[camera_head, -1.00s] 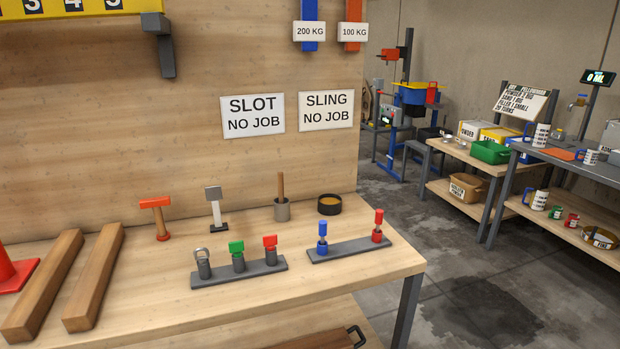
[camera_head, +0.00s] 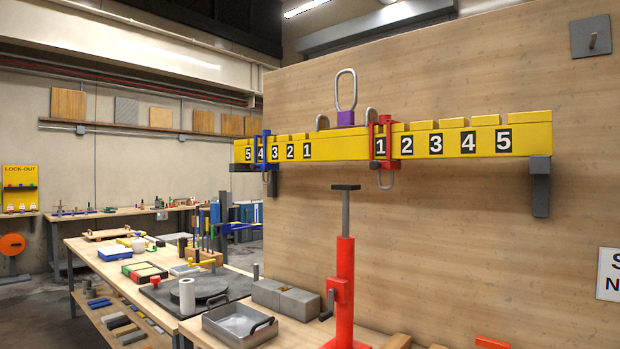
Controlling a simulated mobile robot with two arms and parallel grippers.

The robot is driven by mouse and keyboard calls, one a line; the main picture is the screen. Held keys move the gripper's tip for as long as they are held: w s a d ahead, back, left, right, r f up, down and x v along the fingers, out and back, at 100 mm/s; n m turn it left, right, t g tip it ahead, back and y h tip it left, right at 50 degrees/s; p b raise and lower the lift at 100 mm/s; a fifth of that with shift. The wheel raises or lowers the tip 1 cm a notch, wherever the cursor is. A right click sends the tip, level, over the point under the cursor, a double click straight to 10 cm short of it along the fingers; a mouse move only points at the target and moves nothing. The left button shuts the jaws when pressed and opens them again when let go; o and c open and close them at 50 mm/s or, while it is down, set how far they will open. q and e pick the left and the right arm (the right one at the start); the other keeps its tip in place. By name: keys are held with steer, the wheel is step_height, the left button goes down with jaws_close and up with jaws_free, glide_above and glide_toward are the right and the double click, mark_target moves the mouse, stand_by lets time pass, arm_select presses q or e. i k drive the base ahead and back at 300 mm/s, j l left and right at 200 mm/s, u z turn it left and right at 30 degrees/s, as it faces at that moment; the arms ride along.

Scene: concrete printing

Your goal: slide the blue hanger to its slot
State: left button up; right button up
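The blue hanger (camera_head: 267,160) is around the left part of the yellow numbered beam (camera_head: 340,146), at the left-hand 4, between the 5 and the 3. Part of it hangs below the beam. A red hanger (camera_head: 375,147) is around the beam beside the right-hand 1, with a grey link below it. Notches show along the beam's top edge; whether the blue hanger sits in one is too small to tell. Neither of my grippers is in view.
A red jack-like stand (camera_head: 345,270) with a grey top stands below the beam. A grey bracket (camera_head: 540,185) is under the beam's right end. A cluttered workbench extends at left.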

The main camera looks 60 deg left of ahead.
mark_target(254, 165)
steer(key=u, duration=0.4)
steer(key=j+u, duration=0.1)
steer(key=u, duration=0.75)
steer(key=j+u, duration=0.1)
steer(key=u, duration=0.75)
